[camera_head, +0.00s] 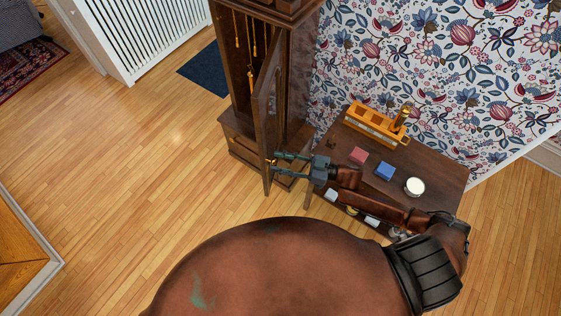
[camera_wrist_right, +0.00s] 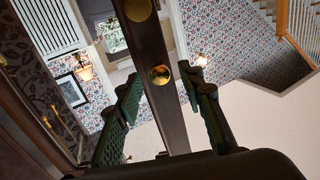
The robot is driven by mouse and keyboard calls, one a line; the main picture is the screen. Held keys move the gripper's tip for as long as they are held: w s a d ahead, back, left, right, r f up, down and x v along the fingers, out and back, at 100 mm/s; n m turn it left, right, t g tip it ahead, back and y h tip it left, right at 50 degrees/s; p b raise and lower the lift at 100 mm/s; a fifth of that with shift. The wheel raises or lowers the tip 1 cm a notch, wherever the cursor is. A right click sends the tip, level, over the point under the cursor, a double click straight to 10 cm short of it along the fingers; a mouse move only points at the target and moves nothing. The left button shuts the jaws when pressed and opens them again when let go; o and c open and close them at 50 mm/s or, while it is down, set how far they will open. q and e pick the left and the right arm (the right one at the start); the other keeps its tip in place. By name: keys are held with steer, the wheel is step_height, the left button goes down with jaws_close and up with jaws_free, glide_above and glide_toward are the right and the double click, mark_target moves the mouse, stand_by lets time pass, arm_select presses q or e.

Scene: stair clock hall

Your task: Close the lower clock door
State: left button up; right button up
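The tall dark wooden clock (camera_head: 242,150) stands against the wall in the head view. Its lower door (camera_head: 263,130) stands open and swings out toward me, showing the pendulum and weights (camera_head: 251,80) inside. My right gripper (camera_head: 277,164) is at the lower part of the door's free edge, beside a small brass knob (camera_head: 271,161). In the right wrist view the door frame (camera_wrist_right: 154,110) with a brass knob (camera_wrist_right: 159,75) runs between my two green-grey fingers (camera_wrist_right: 165,105). The fingers are apart, with gaps on both sides. My left gripper is not in view.
A small wooden table (camera_head: 435,172) stands right of the clock under my right arm. It holds an orange wooden box (camera_head: 373,126), a red block (camera_head: 358,156), a blue block (camera_head: 385,171) and a white round thing (camera_head: 414,187). Floor (camera_head: 150,150) to the left is clear.

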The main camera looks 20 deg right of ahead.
steer(key=shift+c, duration=0.6)
jaws_close()
